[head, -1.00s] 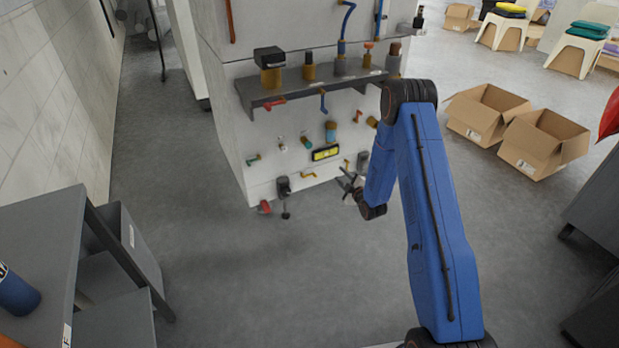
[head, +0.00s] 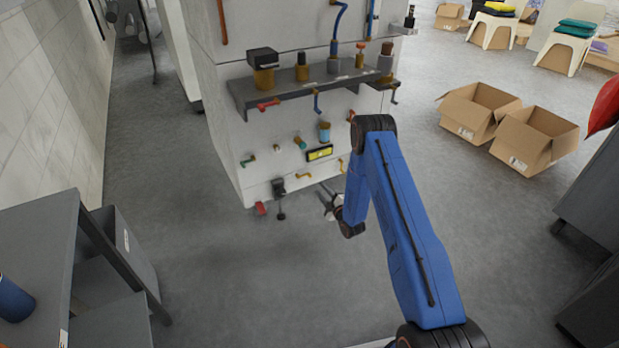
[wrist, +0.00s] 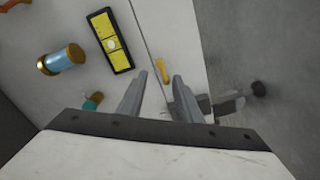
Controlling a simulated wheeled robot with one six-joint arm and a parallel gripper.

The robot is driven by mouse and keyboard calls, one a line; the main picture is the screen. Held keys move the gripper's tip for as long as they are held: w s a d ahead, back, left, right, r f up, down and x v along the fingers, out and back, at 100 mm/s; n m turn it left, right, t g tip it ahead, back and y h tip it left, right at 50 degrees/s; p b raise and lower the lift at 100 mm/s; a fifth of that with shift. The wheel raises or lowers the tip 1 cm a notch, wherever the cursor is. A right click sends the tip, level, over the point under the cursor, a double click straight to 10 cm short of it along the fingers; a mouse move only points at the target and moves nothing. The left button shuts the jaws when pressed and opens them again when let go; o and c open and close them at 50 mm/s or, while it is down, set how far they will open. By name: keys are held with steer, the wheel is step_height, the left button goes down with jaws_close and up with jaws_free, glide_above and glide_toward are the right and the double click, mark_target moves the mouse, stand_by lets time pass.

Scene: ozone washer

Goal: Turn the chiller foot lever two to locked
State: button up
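A dark chiller foot with a lever-like bracket (head: 279,186) is at the lower front edge of the white chiller cabinet (head: 262,172). Its round black pad rests near the floor. A red piece (head: 260,208) is just left of it. The dark foot (wrist: 228,105) also shows in the wrist view, partly behind the right finger. I cannot tell which lever is number two or its lock state. My gripper (head: 328,200) is low in front of the cabinet, right of that foot. In the wrist view my gripper (wrist: 160,76) is open, with no object held between its fingers.
A small orange-yellow handle (wrist: 162,70) lies beyond the fingertips. A yellow label (head: 319,152) and several fittings are on the cabinet below a grey shelf (head: 310,84). Cardboard boxes (head: 533,140) stand right, a grey table (head: 40,240) left. Floor in front is clear.

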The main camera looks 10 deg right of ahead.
mark_target(311, 177)
steer(key=x, duration=1.2)
steer(key=shift+c, duration=0.6)
jaws_close()
